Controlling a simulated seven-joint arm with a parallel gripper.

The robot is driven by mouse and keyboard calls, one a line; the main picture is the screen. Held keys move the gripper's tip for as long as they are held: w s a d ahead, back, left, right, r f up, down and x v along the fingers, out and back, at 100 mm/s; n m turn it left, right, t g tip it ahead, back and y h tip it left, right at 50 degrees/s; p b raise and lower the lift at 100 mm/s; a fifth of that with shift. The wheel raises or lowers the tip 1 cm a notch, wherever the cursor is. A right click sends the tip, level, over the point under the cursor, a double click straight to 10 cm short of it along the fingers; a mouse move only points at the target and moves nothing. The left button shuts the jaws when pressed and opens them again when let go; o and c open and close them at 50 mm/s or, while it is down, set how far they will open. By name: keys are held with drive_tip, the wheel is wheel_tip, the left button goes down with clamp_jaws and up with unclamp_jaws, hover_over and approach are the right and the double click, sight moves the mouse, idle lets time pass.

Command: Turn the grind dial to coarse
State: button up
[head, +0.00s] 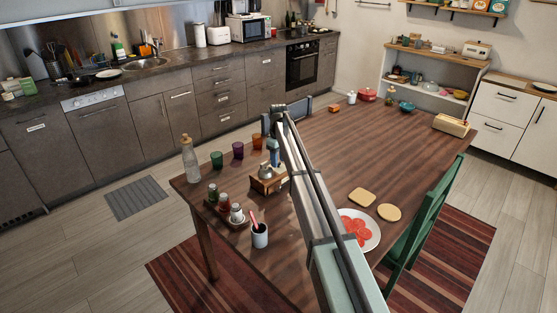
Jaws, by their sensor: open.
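A small hand grinder (263,186) with a wooden base and a rounded metal top stands on the dark wooden table (330,150), left of my arm. Its grind dial and the dial's setting are too small to make out. My arm crosses the table from the lower right and bends down at its far end. My gripper (274,162) appears as a small bluish shape just above and behind the grinder's top, partly hidden by the arm. It is open, with nothing visible in it. I cannot tell whether it touches the grinder.
A glass bottle (190,158) and several coloured cups stand left of the grinder. A plate of red slices (358,229) lies right of my arm. The table's far middle is mostly clear.

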drive_tip(key=shift+f, duration=0.15)
clamp_jaws()
idle(0.4)
